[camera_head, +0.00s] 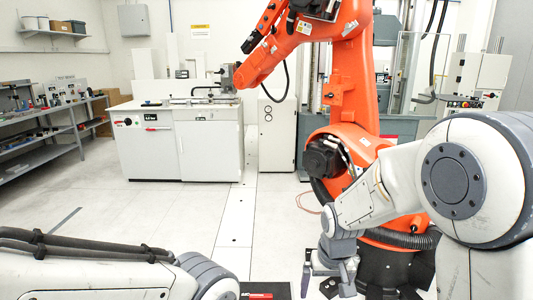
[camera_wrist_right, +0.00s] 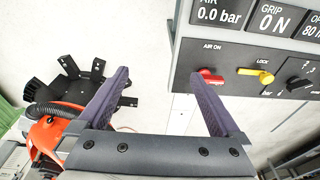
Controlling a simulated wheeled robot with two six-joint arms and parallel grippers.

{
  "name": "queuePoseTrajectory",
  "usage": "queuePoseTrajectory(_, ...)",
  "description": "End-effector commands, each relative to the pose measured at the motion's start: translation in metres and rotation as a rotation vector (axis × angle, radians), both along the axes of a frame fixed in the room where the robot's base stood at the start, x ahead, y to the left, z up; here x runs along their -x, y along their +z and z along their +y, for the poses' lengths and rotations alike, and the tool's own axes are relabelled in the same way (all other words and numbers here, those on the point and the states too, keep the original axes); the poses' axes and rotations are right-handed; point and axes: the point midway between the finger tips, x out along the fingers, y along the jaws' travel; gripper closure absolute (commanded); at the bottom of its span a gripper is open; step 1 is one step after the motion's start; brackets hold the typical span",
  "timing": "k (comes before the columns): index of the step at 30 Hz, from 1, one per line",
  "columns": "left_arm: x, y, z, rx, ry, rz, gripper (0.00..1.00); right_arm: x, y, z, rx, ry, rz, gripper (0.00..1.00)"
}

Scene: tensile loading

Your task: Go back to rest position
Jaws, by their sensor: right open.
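My right gripper (camera_head: 330,284) points down at the lower middle of the head view, below my grey and white right arm. In the right wrist view its two dark fingers (camera_wrist_right: 160,84) are spread apart with nothing between them. My left arm (camera_head: 100,275) crosses the lower left of the head view, and its gripper is out of the picture. In the wrist view a grey control panel (camera_wrist_right: 232,55) is at the upper right, near the right finger. It carries a red knob (camera_wrist_right: 207,78) marked AIR ON and a yellow knob (camera_wrist_right: 257,75) marked LOCK. Its displays read 0.0 bar and 0 N.
A large orange robot arm (camera_head: 350,85) stands in the middle right, its dark base close to my right gripper. A white cabinet bench (camera_head: 180,145) is at the back, and grey shelves (camera_head: 50,140) line the left. The floor (camera_head: 130,205) at left centre is clear.

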Motion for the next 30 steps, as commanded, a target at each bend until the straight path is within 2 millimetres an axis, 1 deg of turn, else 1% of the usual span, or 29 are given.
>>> queuePoseTrajectory(1, 0.0, 0.0, 0.0, 0.0, 0.0, 0.0, 0.5, 0.012, 0.001, -0.009, 0.002, -0.003, -0.01, 0.0)
queuePoseTrajectory(6, 0.0, 0.0, 0.0, 0.0, 0.0, 0.0, 0.5, 0.045, 0.0, -0.029, 0.008, 0.0, -0.039, 0.0)
queuePoseTrajectory(15, 0.0, 0.0, 0.0, 0.0, 0.0, 0.0, 0.5, 0.097, -0.005, -0.053, 0.023, 0.002, -0.079, 0.0)
queuePoseTrajectory(17, 0.0, 0.003, 0.0, 0.0, 0.0, 0.0, 0.5, 0.098, 0.002, -0.037, 0.018, 0.049, -0.073, 0.0)
queuePoseTrajectory(23, 0.0, 0.007, 0.0, 0.0, 0.0, 0.0, 0.5, 0.117, 0.018, -0.001, 0.005, 0.173, -0.038, 0.0)
queuePoseTrajectory(26, 0.0, 0.009, 0.0, 0.0, 0.0, 0.0, 0.5, 0.13, 0.027, 0.018, -0.001, 0.243, -0.016, 0.0)
queuePoseTrajectory(30, 0.0, 0.014, 0.0, 0.0, 0.0, 0.0, 0.5, 0.156, 0.043, 0.046, -0.01, 0.364, 0.018, 0.0)
